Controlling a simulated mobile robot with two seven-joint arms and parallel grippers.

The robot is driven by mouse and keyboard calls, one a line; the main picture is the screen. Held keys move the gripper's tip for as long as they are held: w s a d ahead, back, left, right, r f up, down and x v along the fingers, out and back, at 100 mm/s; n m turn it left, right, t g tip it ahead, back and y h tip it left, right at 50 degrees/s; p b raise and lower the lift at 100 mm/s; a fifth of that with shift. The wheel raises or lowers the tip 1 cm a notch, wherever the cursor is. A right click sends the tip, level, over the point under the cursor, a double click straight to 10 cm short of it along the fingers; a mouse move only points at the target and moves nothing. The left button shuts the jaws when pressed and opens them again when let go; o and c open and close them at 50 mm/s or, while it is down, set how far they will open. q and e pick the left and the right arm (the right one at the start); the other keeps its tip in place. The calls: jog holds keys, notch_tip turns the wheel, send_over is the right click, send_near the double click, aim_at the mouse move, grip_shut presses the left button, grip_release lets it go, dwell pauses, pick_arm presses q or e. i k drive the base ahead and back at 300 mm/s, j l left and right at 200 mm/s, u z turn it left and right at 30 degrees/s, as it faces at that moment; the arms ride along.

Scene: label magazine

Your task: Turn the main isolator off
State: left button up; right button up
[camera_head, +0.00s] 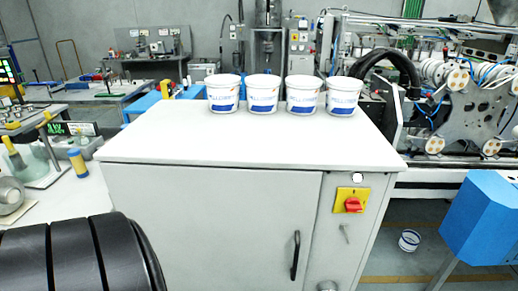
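The main isolator is a red rotary handle (353,204) on a square yellow plate (343,194). It sits on the narrow right-hand front panel of a light grey cabinet (210,215), just below the top. The handle looks roughly level, but the picture is too small to read its marks. Nothing touches it or covers it. Neither of my grippers shows in the head view. A black ribbed cylindrical part (85,255) fills the lower left corner, and I cannot tell whether it is mine.
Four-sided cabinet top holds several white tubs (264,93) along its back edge. The door has a black handle (295,255). A small key or latch (344,232) sits below the isolator. A blue box (484,217) stands at right; a bucket (409,240) is on the floor.

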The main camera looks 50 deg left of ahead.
aim_at(352, 205)
jog(key=l+u, duration=0.1)
jog(key=u, duration=0.4)
jog(key=l+u, duration=0.15)
jog(key=u, duration=0.3)
jog(key=l+u, duration=0.1)
jog(key=u, duration=0.4)
jog(key=k+l+u, duration=0.15)
jog(key=l+u, duration=0.15)
jog(key=l, duration=0.2)
jog(key=k+l+u, duration=0.25)
jog(key=l, duration=0.2)
jog(key=k+l+u, duration=0.15)
jog(key=l+u, duration=0.15)
jog(key=l, duration=0.15)
jog(key=k+l+u, duration=0.25)
jog(key=k+l, duration=0.55)
jog(key=l, duration=0.15)
